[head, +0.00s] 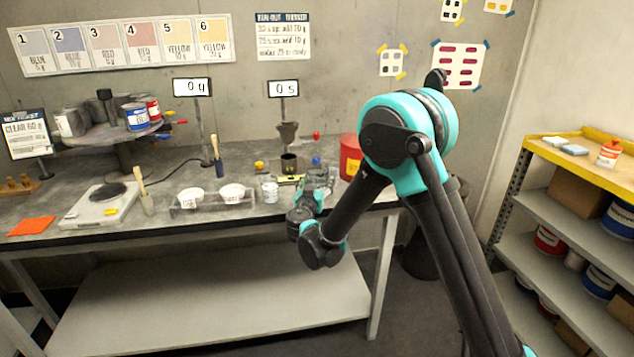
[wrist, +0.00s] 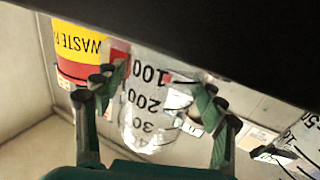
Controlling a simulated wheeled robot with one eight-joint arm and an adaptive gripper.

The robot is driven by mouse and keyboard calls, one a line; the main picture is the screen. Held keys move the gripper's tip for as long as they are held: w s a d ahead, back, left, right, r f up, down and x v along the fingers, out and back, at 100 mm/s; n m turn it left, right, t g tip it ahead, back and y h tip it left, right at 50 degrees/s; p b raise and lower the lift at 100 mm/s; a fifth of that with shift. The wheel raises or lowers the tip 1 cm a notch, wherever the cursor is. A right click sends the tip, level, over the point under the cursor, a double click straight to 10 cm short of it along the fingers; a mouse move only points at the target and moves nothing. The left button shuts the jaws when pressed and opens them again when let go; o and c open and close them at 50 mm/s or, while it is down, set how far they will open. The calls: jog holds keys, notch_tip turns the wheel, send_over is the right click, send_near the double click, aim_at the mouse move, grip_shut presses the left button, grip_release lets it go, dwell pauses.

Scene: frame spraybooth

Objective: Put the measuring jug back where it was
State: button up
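The measuring jug is clear with black marks, and in the wrist view the jug (wrist: 150,118) stands between the two fingers of my gripper (wrist: 160,92). The fingers are spread one on each side, close to its walls. I cannot tell whether both touch it. In the head view the jug (head: 319,174) is partly hidden behind my gripper (head: 308,202), near the bench's front edge. Whether its base touches the bench is hidden.
A red waste container (head: 349,157) stands just behind and right of the jug; it also shows in the wrist view (wrist: 80,52). Another graduated clear vessel (wrist: 303,146) is close by.

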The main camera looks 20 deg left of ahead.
jog(key=shift+o, duration=0.4)
jog(key=shift+r, duration=0.15)
jog(key=s+d, duration=0.2)
jog(key=s, duration=1)
jog(key=w+d+m+g+h, duration=0.15)
jog(key=w+d+h, duration=0.35)
jog(key=d, duration=1)
jog(key=s+d+f+g+h, duration=0.1)
jog(key=d+f+g, duration=0.15)
jog(key=d, duration=0.65)
jog(key=s+d+f+g, duration=0.1)
jog(key=s+d+g, duration=0.15)
jog(key=d, duration=0.55)
jog(key=d+f+g+h, duration=0.1)
jog(key=d+f+g, duration=0.15)
jog(key=d, duration=0.65)
jog(key=s+d+f+g+y, duration=0.2)
jog(key=s+d, duration=0.2)
jog(key=s, duration=0.5)
jog(key=s+d+f+g+y, duration=0.2)
jog(key=s+d+f, duration=0.1)
jog(key=s, duration=0.6)
jog(key=shift+d+g, duration=0.3)
jog(key=shift+d, duration=0.35)
